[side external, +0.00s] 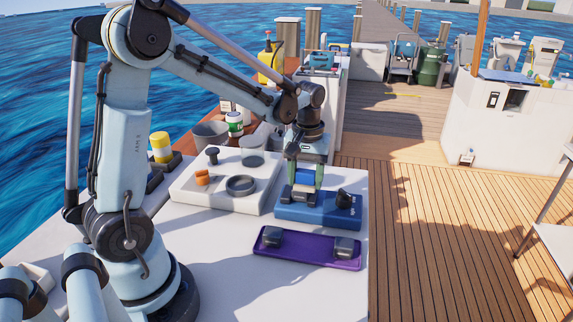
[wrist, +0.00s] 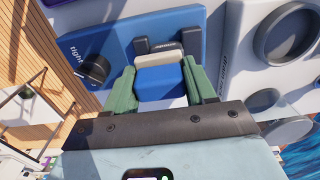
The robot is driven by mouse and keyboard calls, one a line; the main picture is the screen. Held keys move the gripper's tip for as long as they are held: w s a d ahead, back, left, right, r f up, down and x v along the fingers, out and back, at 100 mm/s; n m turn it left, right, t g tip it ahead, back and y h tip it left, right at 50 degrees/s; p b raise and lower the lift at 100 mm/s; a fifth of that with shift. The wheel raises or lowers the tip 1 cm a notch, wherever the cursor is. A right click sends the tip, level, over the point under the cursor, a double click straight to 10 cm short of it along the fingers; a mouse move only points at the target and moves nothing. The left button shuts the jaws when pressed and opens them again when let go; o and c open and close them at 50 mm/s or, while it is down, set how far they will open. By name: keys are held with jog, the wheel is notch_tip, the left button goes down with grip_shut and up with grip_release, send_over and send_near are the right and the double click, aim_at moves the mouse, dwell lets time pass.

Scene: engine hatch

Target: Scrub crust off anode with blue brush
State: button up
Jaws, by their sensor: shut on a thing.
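My gripper (wrist: 163,86) has green fingers closed on the sides of a blue block with a pale cream end, which looks like the blue brush (wrist: 160,80). In the side view my gripper (side external: 305,178) points down over the left part of a blue board (side external: 318,214). A grey block (side external: 302,197), possibly the anode, sits on this board right under the fingers. In the wrist view dark grey pieces (wrist: 183,43) show on the blue board just beyond the brush's cream end. I cannot tell whether brush and block touch, nor make out any crust.
A black knob (side external: 344,199) stands on the blue board's right end. A purple tray (side external: 307,252) with two grey blocks lies in front. A white board (side external: 217,190) with a dark ring and orange piece is left.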

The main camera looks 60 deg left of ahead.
jog(key=shift+w+d+f, duration=0.2)
jog(key=shift+w+d, duration=0.25)
jog(key=shift+d, duration=0.05)
jog(key=shift+s+a+r, duration=0.1)
jog(key=shift+a+r, duration=0.05)
jog(key=shift+r, duration=2.95)
jog(key=shift+r, duration=1.5)
jog(key=shift+s, duration=0.1)
